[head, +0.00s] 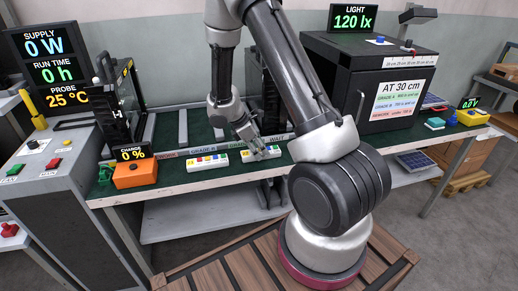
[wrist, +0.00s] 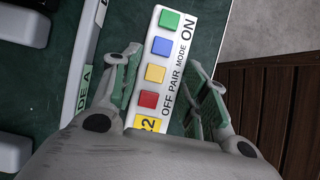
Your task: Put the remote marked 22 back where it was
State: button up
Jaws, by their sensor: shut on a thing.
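The remote marked 22 (wrist: 171,62) is a white bar with green, blue, yellow and red buttons and a yellow label partly hidden by my gripper. In the head view this remote (head: 275,153) is at the bench's front edge, under my gripper (head: 258,150). In the wrist view my gripper (wrist: 163,68) has one finger on each long side of it, shut on it. I cannot tell whether it touches the bench or is slightly above it. A second white remote (head: 208,162) with coloured buttons lies to the left on the green bench top.
A grade-marked strip (head: 205,152) runs along the green bench (head: 172,178) behind the remotes. An orange charge box (head: 134,173) stands left. A black test box (head: 355,80) stands right. A grey control console (head: 45,165) is at far left.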

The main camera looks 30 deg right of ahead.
jog(key=o, duration=1.2)
jog(key=shift+c, duration=0.2)
jog(key=shift+w+a+r, duration=0.1)
jog(key=shift+r, duration=0.2)
jog(key=v, duration=1.2)
jog(key=s+d+r+m+y, duration=0.15)
jog(key=s+r+m, duration=0.25)
jog(key=r, duration=0.4)
jog(key=s+r+m+t+y, duration=0.2)
jog(key=s+r+m, duration=0.3)
jog(key=s, duration=0.6)
jog(key=s+r+m+t+y, duration=0.1)
jog(key=s+r+m+t, duration=0.2)
jog(key=s, duration=0.7)
notch_tip(320, 180, up, 5)
jog(key=m, duration=0.2)
jog(key=shift+s+a+f+m+t+y, duration=0.2)
jog(key=shift+s+a+m+t+y, duration=0.15)
jog(key=shift+a+m+t, duration=0.05)
